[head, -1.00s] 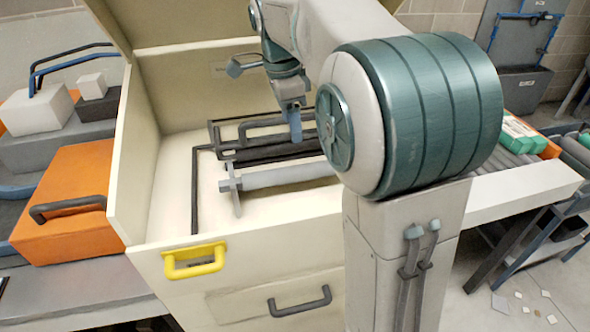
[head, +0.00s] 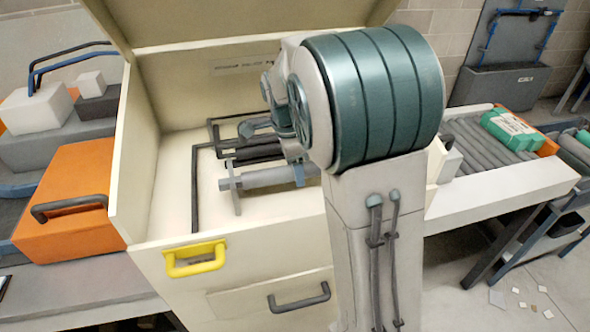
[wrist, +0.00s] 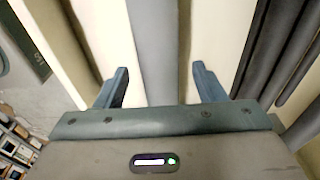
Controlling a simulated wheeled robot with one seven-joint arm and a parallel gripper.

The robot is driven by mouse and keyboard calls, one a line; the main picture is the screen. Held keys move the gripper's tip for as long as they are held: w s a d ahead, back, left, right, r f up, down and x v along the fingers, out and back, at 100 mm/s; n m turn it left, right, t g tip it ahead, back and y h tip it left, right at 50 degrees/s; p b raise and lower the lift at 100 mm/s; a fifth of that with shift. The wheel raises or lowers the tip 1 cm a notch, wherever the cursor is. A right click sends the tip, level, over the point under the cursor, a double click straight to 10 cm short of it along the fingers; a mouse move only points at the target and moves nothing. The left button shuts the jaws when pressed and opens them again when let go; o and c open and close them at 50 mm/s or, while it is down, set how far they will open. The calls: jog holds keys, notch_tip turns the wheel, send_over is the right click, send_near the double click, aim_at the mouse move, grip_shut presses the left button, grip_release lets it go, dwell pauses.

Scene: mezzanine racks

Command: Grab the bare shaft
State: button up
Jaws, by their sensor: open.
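The bare light-grey shaft (head: 262,178) lies in the cream box, with a flat grey plate at its left end. Its right part is hidden behind my arm. My gripper (wrist: 162,86) is open, and in the wrist view the grey shaft (wrist: 153,45) runs between its two blue fingers with a gap on each side. In the head view one blue fingertip shows at the shaft's right part; the other finger is hidden. I cannot tell whether the fingers reach down past the shaft.
Dark rods (wrist: 280,45) lie beside the shaft, close to the right finger in the wrist view. The cream box (head: 135,165) has high walls and a raised lid. A yellow handle (head: 194,262) is on its front. Rollers with green boxes (head: 509,128) stand at right.

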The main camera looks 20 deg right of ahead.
jog(key=shift+f, duration=0.1)
grip_shut()
